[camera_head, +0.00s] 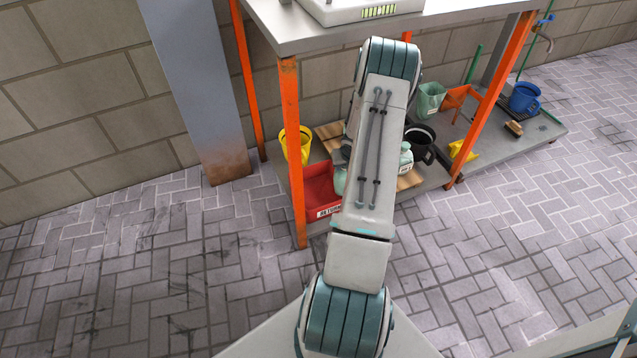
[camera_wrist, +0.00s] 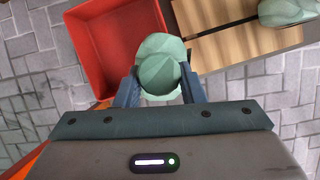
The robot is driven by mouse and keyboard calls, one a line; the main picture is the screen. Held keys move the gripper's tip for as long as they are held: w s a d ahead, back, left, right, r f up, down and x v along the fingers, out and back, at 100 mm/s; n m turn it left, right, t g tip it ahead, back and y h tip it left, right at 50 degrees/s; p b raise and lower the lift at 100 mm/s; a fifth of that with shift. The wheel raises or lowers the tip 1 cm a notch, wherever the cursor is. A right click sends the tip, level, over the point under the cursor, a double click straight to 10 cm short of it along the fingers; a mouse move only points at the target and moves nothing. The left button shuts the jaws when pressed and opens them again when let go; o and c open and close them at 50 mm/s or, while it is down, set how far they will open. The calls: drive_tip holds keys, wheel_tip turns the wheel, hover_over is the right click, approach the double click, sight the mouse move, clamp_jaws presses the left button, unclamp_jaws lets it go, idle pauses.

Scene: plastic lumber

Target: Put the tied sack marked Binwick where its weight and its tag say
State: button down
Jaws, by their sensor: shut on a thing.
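In the wrist view my gripper (camera_wrist: 160,98) is shut on a pale green tied sack (camera_wrist: 160,68), with one finger on each side of it. In the head view my arm hides most of the gripper, and only a bit of pale green shows beside the red bin (camera_head: 319,184). The bin carries a label that seems to read RETURN. In the wrist view the red bin (camera_wrist: 88,60) lies just left of the held sack. Another pale green sack (camera_wrist: 287,10) is on a wooden board (camera_wrist: 235,45) at right. No name or tag on the held sack is readable.
A white device (camera_head: 360,10) with a green display is on the upper table.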

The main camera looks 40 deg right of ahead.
drive_tip(key=w+a+f+b, duration=0.5)
drive_tip(key=w+f+b, duration=0.1)
drive_tip(key=f, duration=0.3)
drive_tip(key=shift+w, duration=0.85)
drive_tip(key=shift+f, duration=0.25)
drive_tip(key=c, duration=0.9)
unclamp_jaws()
drive_tip(key=p+v, duration=0.4)
drive_tip(key=v, duration=0.8)
drive_tip(key=shift+s+p, duration=0.15)
drive_tip(key=shift+p, duration=0.2)
